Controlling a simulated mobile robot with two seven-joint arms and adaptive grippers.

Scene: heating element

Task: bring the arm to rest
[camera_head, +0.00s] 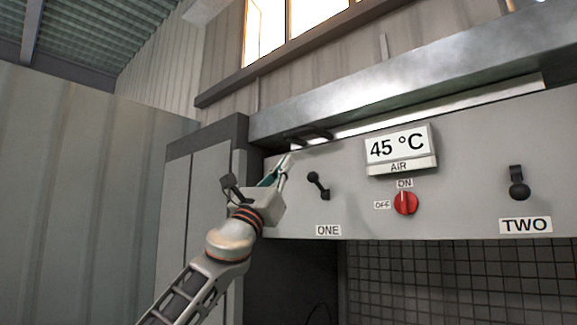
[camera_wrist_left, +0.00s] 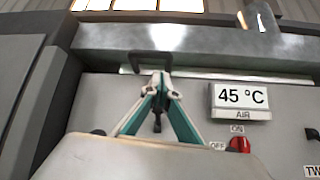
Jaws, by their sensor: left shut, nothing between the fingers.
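My left arm comes up from the lower left in the head view. Its gripper (camera_head: 286,160) is shut and empty, in front of the left end of the grey panel (camera_head: 350,222). In the left wrist view the gripper's white and teal fingers (camera_wrist_left: 160,82) meet at their tips, just below a dark bracket-shaped handle (camera_wrist_left: 150,56). In the head view the fingertips also appear close to that handle (camera_head: 308,136); I cannot tell whether they touch it. My right gripper is not in view.
The panel carries black lever ONE (camera_head: 318,186), a red OFF/ON knob (camera_head: 405,202), a 45 °C display (camera_head: 399,146) and black lever TWO (camera_head: 518,184). A grey cabinet (camera_head: 205,165) stands left of the panel. Dark tiles lie below. Free room shows left of the arm.

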